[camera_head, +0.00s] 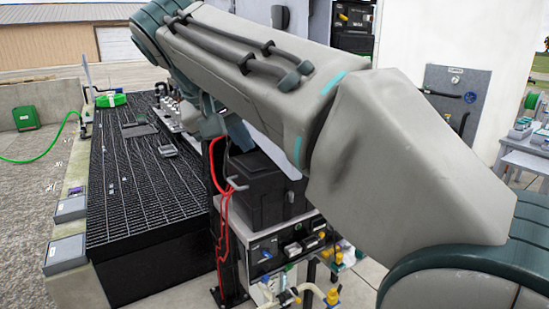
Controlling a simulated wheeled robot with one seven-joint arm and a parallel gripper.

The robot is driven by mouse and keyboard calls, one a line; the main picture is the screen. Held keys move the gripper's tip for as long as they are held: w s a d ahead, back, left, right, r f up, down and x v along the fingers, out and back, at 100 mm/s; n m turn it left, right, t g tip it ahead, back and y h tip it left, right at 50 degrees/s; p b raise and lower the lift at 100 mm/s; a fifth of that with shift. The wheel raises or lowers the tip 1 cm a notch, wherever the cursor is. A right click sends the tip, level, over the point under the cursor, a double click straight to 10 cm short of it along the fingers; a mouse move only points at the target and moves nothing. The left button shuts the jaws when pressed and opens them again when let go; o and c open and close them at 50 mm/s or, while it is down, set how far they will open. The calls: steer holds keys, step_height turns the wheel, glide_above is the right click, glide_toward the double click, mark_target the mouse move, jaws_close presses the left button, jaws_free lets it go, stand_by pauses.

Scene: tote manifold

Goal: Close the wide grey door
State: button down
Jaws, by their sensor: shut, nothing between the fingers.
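A grey metal panel (478,92) with a small label and dark handle-like parts stands against the white wall at the right. My arm crosses the picture from the lower right to the upper left, then folds back down beneath itself. My gripper's fingers do not show; the end of the arm is hidden behind its own links.
A black grated platform (135,190) fills the left. A black box (262,190), red cables (224,215) and a rack of fittings (290,250) stand below my arm. A table (530,155) with grey bins is at the right edge.

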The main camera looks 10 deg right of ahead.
glide_toward(288, 174)
step_height(288, 174, down, 4)
steer(key=w+a, duration=0.1)
steer(key=a, duration=0.1)
steer(key=d, duration=0.2)
steer(key=w+d, duration=0.1)
steer(key=d, duration=0.1)
steer(key=shift+r+p, duration=0.15)
steer(key=shift+p, duration=0.2)
